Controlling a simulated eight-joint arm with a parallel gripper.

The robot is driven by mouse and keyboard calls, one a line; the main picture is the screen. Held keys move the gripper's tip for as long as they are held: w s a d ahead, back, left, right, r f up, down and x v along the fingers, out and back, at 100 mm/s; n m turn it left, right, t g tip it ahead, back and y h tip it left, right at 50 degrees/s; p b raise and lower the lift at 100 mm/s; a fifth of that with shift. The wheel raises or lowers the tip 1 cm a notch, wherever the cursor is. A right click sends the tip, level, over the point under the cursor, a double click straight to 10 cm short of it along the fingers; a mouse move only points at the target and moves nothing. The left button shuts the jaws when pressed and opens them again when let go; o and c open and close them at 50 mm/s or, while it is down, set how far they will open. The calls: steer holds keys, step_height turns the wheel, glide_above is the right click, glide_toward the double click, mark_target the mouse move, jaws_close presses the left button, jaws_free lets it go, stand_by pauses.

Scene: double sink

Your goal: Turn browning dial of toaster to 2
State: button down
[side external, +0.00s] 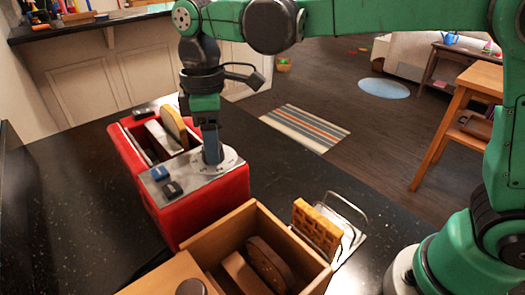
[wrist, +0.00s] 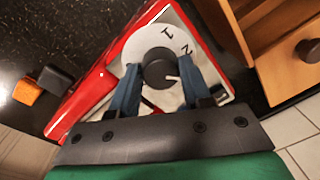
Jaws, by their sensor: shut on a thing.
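The red toaster (side external: 185,205) stands on the dark counter with a metal top panel. Its dark round browning dial (wrist: 158,70) sits on a pale disc (wrist: 140,48) with the numbers 1 and 2 printed on it. A short white mark on the dial points right in the wrist view, a little below the 2. My gripper (wrist: 160,82) is shut on the dial, with one blue finger on each side. In the side view my gripper (side external: 212,157) points down at the panel and hides the dial. Slices of bread (side external: 173,123) stand in the toaster slots.
A blue button (side external: 160,173) and a black button (side external: 172,189) are on the toaster panel. A wooden box (side external: 205,250) with bread slices stands close in front. A wire rack (side external: 345,207) with a waffle (side external: 317,230) is to its right. The counter left of the toaster is clear.

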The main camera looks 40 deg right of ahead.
steer(key=n, duration=0.7)
stand_by(0.6)
steer(key=shift+h, duration=0.3)
steer(key=shift+c, duration=1.9)
jaws_free()
steer(key=shift+r, duration=0.15)
steer(key=shift+w+r, duration=0.2)
steer(key=shift+r, duration=2.5)
